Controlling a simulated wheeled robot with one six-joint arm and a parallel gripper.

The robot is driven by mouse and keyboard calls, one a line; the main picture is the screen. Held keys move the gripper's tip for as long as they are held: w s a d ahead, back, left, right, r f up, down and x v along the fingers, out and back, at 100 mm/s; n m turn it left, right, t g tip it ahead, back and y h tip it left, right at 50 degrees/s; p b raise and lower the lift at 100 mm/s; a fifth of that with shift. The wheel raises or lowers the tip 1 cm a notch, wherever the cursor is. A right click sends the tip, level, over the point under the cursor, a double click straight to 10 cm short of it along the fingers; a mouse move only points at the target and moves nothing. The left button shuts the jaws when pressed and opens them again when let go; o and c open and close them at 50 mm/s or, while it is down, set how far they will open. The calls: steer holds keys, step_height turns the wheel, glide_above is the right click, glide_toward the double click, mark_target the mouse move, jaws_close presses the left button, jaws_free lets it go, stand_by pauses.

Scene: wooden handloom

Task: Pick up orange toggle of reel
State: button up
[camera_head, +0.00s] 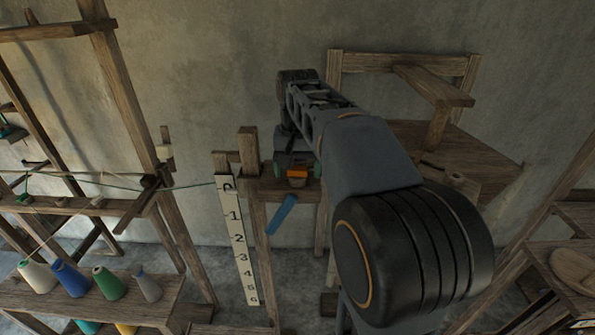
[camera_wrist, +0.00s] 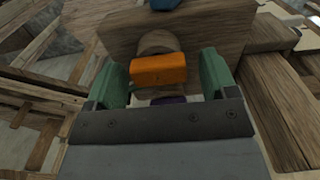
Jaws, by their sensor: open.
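The orange toggle (camera_wrist: 158,70) is a small block on a round wooden piece of the reel (camera_wrist: 158,42) in the wrist view. My gripper (camera_wrist: 160,78) has its two green fingers on either side of the toggle, with a gap at each side. The jaws are open. In the head view the toggle (camera_head: 297,173) shows just below my gripper (camera_head: 297,168), at the end of my arm. Part of the reel is hidden by my arm in the head view.
A blue handle (camera_head: 282,214) hangs below the toggle, in front of a wooden post. A white numbered scale (camera_head: 238,240) stands left of it. Several coloured yarn cones (camera_head: 110,283) stand on a bench at the lower left. Wooden loom beams (camera_head: 125,95) rise at the left.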

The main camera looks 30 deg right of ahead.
steer(key=c, duration=1)
steer(key=shift+r, duration=0.1)
